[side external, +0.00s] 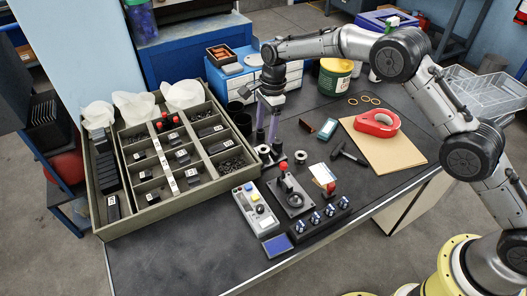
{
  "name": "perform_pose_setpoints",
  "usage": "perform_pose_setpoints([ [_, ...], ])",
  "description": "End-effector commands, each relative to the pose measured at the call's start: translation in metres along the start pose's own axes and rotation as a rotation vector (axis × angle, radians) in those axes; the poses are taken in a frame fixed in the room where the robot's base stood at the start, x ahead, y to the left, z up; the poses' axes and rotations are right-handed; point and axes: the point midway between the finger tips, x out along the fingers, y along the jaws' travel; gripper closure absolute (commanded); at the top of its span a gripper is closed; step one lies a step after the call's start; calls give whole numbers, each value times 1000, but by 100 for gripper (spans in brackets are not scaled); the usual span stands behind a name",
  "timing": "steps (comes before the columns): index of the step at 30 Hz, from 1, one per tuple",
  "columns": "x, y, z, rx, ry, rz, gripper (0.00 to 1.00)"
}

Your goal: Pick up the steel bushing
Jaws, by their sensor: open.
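Two small ring-shaped steel parts are on the dark bench in the side external view; either could be the steel bushing, and I cannot tell which. One steel ring (300,157) lies to the right of my gripper, clear of it. The other ring (263,150) is close below the fingers, beside a dark stand. My gripper (267,140) points down with its two long fingers apart. I see nothing between them. Whether the fingertips touch anything below is too small to tell.
A divided tray (150,222) of dark blocks stands left. A red-knobbed joystick box (291,198), grey control box (254,211) and black knob strip (318,220) are in front.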

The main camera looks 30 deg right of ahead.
Motion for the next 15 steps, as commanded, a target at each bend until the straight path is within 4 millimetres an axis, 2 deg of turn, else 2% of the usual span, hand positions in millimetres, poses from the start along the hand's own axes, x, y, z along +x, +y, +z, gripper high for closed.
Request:
perform_pose_setpoints([
  [3, 17, 0, 0, 0, 0, 1, 29],
  [10, 32, 1, 0, 0, 0, 1, 29],
  [15, 56, 4, -1, 0, 1, 3, 29],
])
